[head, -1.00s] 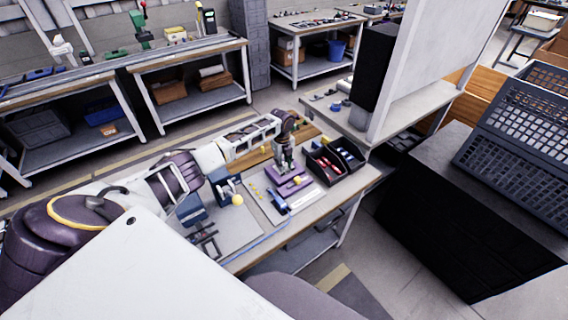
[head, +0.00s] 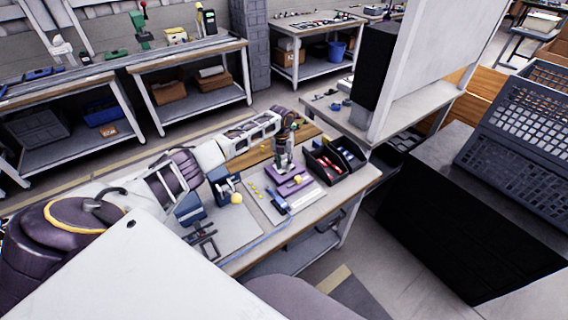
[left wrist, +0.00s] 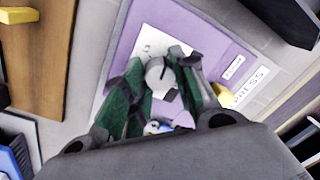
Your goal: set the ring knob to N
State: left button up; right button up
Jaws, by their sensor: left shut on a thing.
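In the left wrist view, a round grey ring knob (left wrist: 158,74) with a dark pointer mark sits on a white plate in the purple panel (left wrist: 211,40). My left gripper (left wrist: 160,85) has its green-padded fingers on both sides of the knob and is shut on it. In the head view, the left gripper (head: 283,160) points down over the purple panel (head: 300,189), and the knob is hidden. The letters around the knob are too small or covered to read. My right gripper is not in view.
Black bins with red parts (head: 328,164) stand close right of the panel. A blue tool (head: 280,204) lies in front of it. A yellow ball (head: 237,199) is on a fixture to the left. A yellow piece (left wrist: 223,95) sits beside the fingers.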

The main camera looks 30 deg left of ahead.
aim_at(283, 162)
pick_arm(q)
jog(key=shift+m, duration=0.9)
jog(key=o, duration=1.1)
jog(key=shift+c, duration=0.2)
jog(key=shift+r, duration=0.15)
notch_tip(283, 162, up, 12)
jog(key=shift+a, duration=0.3)
jog(key=shift+s+f, duration=0.1)
jog(key=shift+f, duration=0.15)
